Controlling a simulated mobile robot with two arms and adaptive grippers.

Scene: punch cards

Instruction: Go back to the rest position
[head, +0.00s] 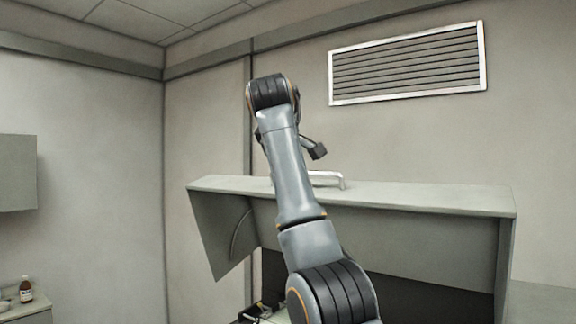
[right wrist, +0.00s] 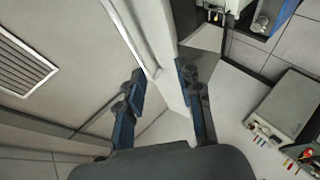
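My right arm rises through the middle of the head view, its upper part in front of a grey-green cabinet with a long flat top (head: 420,199). A silver bar handle (head: 327,180) shows on that top, just right of the arm. In the right wrist view my right gripper (right wrist: 161,78) is open, its two blue-and-dark fingers spread apart with nothing held. A long pale panel (right wrist: 160,35) passes behind the gap between the fingers; I cannot tell how far it is. My right gripper is mostly hidden in the head view. My left gripper is in neither view.
A wall vent (head: 408,64) is at the upper right. A brown bottle (head: 26,289) stands on a counter at the lower left, below a wall cabinet (head: 17,172). The right wrist view shows a grey box (right wrist: 287,105) with coloured plugs. Open air surrounds the arm's upper end.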

